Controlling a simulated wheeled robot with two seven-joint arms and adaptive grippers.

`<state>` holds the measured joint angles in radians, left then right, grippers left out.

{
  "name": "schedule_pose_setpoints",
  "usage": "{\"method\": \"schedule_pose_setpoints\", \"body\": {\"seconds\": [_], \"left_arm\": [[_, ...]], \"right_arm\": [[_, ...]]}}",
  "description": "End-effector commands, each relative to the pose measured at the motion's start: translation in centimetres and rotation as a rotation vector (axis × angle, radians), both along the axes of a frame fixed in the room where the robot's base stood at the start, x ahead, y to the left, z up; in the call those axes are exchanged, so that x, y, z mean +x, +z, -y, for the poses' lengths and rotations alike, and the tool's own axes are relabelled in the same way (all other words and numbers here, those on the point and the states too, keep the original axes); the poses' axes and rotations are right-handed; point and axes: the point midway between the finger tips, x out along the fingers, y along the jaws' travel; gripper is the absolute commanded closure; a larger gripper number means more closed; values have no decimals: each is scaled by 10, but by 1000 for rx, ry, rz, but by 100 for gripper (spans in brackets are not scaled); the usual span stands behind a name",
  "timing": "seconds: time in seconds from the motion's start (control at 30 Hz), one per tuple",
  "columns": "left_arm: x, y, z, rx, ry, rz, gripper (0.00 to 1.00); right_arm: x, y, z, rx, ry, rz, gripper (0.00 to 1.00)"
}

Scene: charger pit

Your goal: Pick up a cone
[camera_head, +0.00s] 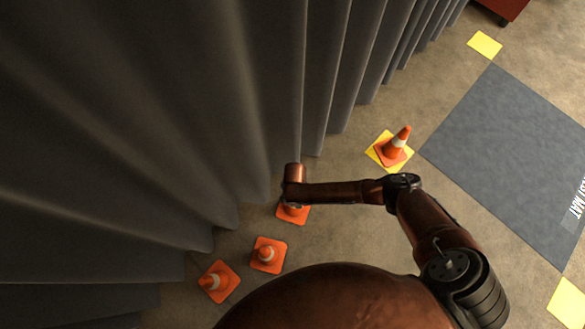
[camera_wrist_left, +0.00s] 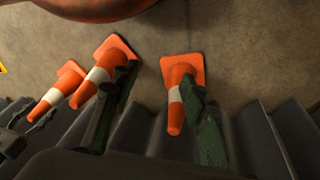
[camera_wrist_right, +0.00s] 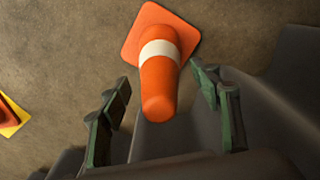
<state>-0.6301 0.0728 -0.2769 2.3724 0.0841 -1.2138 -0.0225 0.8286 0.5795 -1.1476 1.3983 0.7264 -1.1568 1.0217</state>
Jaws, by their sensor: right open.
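In the head view, an orange-and-white cone (camera_head: 293,214) stands under the end of my right arm, partly hidden by it. Two more cones (camera_head: 268,254) (camera_head: 219,283) stand to its lower left, and another cone (camera_head: 394,148) stands on a yellow floor square. In the right wrist view, my right gripper (camera_wrist_right: 160,80) is open, its fingers on either side of a cone (camera_wrist_right: 160,65). In the left wrist view, my left gripper (camera_wrist_left: 158,95) is open; one cone (camera_wrist_left: 182,72) shows between its fingers, near the right one, and two cones (camera_wrist_left: 108,60) (camera_wrist_left: 62,88) stand to the left.
A dark pleated curtain (camera_head: 120,120) fills the left, close beside the row of cones. A grey mat (camera_head: 500,150) lies at the right, with yellow squares (camera_head: 485,44) (camera_head: 568,303) near its corners.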

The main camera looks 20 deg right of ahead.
Motion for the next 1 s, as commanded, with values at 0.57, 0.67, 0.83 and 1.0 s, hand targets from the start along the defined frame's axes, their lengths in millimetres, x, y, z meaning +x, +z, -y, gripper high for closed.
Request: {"method": "schedule_pose_setpoints", "body": {"seconds": [0.57,0.67,0.83,1.0], "left_arm": [[14,-15,11,-30,4,64,60],[14,-15,11,-29,4,64,60],[14,-15,10,-29,5,64,60],[14,-15,10,-29,5,64,60]], "right_arm": [[1,-12,0,-1,-1,1,50],[1,-13,0,-1,-1,1,57],[0,-13,0,-1,-1,1,69],[0,-13,0,-1,-1,1,80]]}}
